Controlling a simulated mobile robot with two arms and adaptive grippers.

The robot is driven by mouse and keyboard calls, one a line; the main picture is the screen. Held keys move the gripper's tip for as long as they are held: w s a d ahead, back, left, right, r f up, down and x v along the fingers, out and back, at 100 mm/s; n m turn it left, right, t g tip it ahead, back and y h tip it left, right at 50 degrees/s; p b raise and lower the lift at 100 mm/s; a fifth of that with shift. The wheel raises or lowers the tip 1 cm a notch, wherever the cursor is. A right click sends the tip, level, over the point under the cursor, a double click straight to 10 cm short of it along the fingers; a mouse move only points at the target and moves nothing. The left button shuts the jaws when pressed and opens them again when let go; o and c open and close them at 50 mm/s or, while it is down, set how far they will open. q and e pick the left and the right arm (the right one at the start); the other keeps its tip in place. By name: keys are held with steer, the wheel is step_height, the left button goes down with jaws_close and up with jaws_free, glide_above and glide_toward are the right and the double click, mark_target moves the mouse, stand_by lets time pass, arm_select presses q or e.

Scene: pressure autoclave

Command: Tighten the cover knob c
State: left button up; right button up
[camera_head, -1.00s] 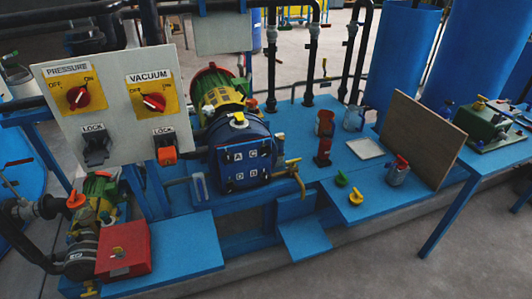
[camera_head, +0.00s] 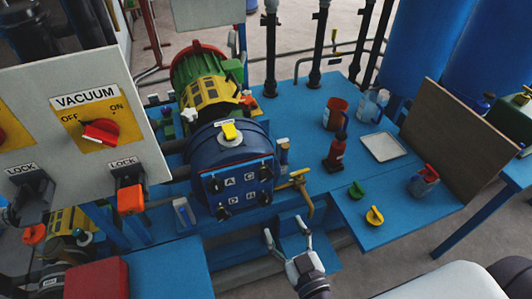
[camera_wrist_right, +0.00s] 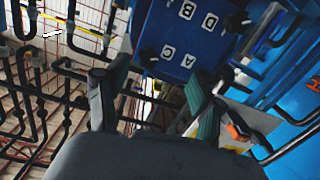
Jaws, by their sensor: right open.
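The blue autoclave chamber (camera_head: 225,150) has a square front cover marked A, C, D and B with dark knobs at its corners. Cover knob c (camera_head: 266,172) is at the upper right of the cover; in the wrist view knob c (camera_wrist_right: 149,56) lies beyond the gripper, beside the letter C. My right gripper (camera_head: 286,238) is open and empty, in front of and below the cover to its right. In the wrist view its two fingers (camera_wrist_right: 158,82) are spread apart toward the cover, apart from the knobs. My left gripper is out of view.
A yellow-handled valve (camera_head: 297,180) sticks out right of the cover. The control panel (camera_head: 80,130) stands at left. A red bottle (camera_head: 335,153), a tray (camera_head: 383,147) and small green and yellow items stand on the blue table (camera_head: 330,205). A brown board (camera_head: 450,140) rises at right.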

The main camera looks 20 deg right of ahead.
mark_target(267, 176)
steer(key=shift+t, duration=0.3)
steer(key=w+r, duration=0.1)
steer(key=w, duration=0.3)
steer(key=w+r+p, duration=0.1)
steer(key=w, duration=0.3)
steer(key=w+r+p, duration=0.1)
steer(key=w, duration=0.3)
steer(key=shift+w, duration=0.3)
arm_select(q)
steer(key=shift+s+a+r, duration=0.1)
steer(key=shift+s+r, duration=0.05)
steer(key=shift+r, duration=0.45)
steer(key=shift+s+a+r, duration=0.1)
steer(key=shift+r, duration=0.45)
arm_select(e)
steer(key=shift+w, duration=0.8)
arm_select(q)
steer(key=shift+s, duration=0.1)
arm_select(e)
steer(key=shift+c, duration=0.2)
steer(key=shift+c, duration=1.2)
steer(key=c, duration=0.9)
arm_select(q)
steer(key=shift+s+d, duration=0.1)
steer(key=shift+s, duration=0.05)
arm_select(e)
steer(key=shift+o, duration=0.2)
